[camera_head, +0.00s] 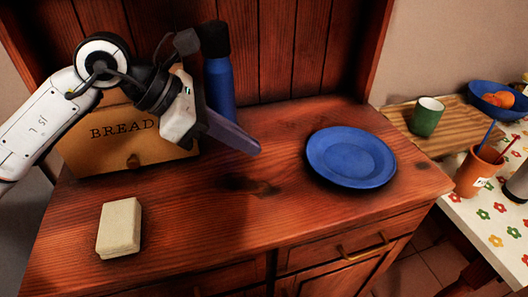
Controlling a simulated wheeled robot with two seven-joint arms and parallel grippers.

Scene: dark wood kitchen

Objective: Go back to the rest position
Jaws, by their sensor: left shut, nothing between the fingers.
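My left arm comes in from the left over the dark wood cabinet top (215,200). My left gripper (255,148) is shut and empty. Its dark fingers point right, above the cabinet top, with the blue plate (352,157) farther right and apart from them. The arm covers part of a wooden bread box (95,150) marked "BREAD" and part of a blue bottle (220,85) with a black top. My right gripper is not in view.
A pale block (119,227) lies at the front left of the cabinet top. At the right, a table (500,235) with a flowered cloth bears a green cup (426,117), a blue bowl (475,97) with orange fruit, and an orange cup (474,175). The cabinet top's front middle is clear.

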